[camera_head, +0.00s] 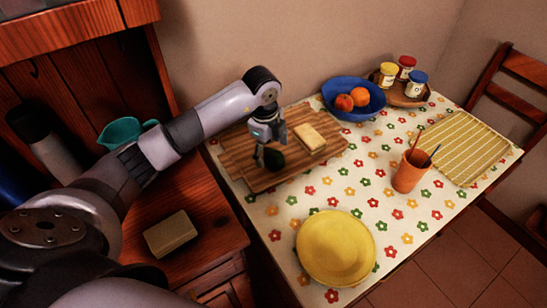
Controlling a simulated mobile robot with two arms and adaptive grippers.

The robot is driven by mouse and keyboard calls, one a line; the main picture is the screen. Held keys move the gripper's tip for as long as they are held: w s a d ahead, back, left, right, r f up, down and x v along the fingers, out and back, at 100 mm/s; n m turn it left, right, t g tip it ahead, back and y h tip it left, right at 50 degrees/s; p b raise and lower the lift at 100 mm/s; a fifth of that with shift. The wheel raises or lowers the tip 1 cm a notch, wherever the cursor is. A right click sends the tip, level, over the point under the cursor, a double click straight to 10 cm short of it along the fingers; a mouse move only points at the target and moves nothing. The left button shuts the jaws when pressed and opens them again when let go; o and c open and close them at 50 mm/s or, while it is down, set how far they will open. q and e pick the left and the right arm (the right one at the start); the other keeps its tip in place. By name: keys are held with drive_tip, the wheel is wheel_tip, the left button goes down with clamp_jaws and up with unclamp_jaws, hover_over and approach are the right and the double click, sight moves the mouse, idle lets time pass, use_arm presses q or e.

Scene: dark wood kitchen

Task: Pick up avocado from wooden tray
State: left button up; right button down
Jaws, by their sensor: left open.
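The dark green avocado (273,160) lies on the wooden tray (262,182), near its middle. My left gripper (268,158) comes in from the left and points down at the avocado. Its fingers are open and right at the avocado, partly overlapping it in view. I cannot tell whether they touch it. A pale yellow block (310,138) lies on the tray to the right of the gripper. My right gripper is not in view.
A blue bowl (344,108) with fruit and a small tray of jars (388,76) stand at the back. A yellow plate (336,248), an orange cup (410,172) and a striped yellow mat (462,148) are on the flowered tablecloth. A teal cup (121,133) stands on the cabinet.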

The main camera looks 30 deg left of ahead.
sight(272, 153)
use_arm(q)
wheel_tip(272, 153, down, 3)
drive_tip(key=shift+w+d+f, duration=0.1)
drive_tip(key=shift+w+d, duration=0.05)
drive_tip(key=c, duration=1.3)
